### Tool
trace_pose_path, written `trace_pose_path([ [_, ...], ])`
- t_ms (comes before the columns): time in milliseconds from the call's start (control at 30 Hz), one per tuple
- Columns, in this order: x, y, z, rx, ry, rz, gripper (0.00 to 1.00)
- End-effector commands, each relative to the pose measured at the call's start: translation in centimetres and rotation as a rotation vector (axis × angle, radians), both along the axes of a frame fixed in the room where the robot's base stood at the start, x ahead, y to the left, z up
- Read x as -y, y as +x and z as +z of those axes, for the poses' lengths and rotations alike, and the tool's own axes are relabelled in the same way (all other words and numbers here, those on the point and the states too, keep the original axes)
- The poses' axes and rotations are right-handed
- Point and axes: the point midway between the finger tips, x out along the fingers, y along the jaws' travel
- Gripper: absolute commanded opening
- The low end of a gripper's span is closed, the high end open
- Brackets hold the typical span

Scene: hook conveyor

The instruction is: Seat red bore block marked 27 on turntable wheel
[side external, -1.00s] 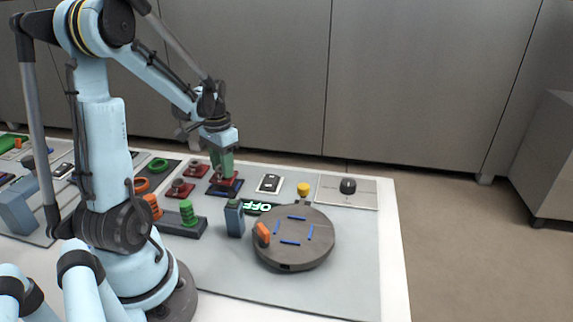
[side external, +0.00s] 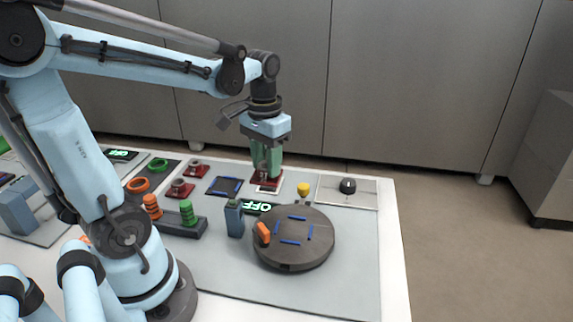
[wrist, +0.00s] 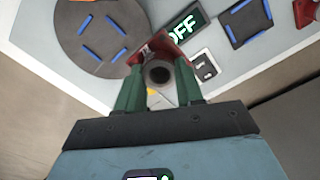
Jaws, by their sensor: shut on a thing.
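My gripper (side external: 267,165) is shut on a red bore block (side external: 266,180) and holds it above the mat, behind the turntable. In the wrist view the red block (wrist: 143,52) with a dark round bore sits between the green fingers (wrist: 159,92). Its marking is not readable. The turntable wheel (side external: 315,245) is a grey disc with blue strips around a square spot, empty of any block, and an orange piece (side external: 263,233) at its left rim. The wheel also shows at the upper left of the wrist view (wrist: 75,55).
An empty dark square pad (side external: 225,187) with blue edges lies left of my gripper. A green lit OFF sign (side external: 262,208), a blue-grey post (side external: 235,220) and a yellow knob (side external: 303,189) stand around the wheel.

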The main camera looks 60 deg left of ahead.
Motion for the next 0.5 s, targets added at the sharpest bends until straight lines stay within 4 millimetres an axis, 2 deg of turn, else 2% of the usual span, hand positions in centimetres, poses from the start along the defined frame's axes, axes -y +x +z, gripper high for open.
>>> trace_pose_path([
  [33,1.7,0.3,-0.1,0.000,0.000,-0.012,0.00],
  [200,6.1,0.6,-0.3,0.000,0.000,-0.010,0.00],
  [333,8.4,0.5,-0.5,0.001,0.000,-0.006,0.00],
  [500,9.8,0.4,-0.7,0.001,0.000,-0.001,0.00],
])
